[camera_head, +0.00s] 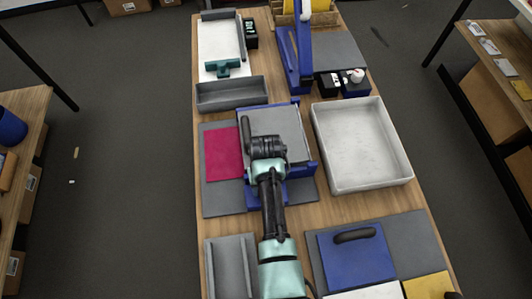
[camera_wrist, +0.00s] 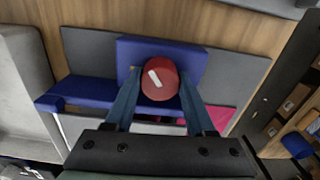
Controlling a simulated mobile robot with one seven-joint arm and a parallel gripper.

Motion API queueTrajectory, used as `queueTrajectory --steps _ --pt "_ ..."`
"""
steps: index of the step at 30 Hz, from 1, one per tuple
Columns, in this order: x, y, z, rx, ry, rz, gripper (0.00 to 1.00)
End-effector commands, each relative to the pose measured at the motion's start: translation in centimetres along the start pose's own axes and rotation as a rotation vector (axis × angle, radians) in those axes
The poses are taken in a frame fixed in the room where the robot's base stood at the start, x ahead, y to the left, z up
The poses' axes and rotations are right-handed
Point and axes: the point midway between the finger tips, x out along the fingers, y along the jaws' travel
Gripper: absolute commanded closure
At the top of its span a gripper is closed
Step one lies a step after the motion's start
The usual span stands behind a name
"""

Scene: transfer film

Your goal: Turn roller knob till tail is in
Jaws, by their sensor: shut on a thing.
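A red round knob (camera_wrist: 160,79) with a white mark tilted on its face sits at a blue block (camera_wrist: 195,58) in the wrist view. My gripper (camera_wrist: 158,84) is shut on the knob, one blue finger on each side. The roller machine (camera_head: 306,155), with a grey top and blue side frames, stands mid-table in the head view; my arm hides the knob there. A magenta sheet (camera_head: 222,153) lies flat at the machine's left side; it also shows in the wrist view (camera_wrist: 219,117). Whether its tail is inside the machine cannot be told.
A large white tray (camera_head: 318,137) stands close to the machine's right. A grey bin (camera_head: 231,104) is behind it, and a blue upright frame (camera_head: 287,55) stands farther back. A blue case (camera_head: 340,268) with a dark handle lies at the front right.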

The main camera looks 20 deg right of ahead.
Motion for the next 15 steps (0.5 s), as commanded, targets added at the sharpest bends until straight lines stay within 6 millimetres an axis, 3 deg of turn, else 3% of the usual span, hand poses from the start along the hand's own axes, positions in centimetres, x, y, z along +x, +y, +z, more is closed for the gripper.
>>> queueTrajectory --steps 15 --pt "-0.22 0.0 -0.14 0.491 0.003 0.0 1.0"
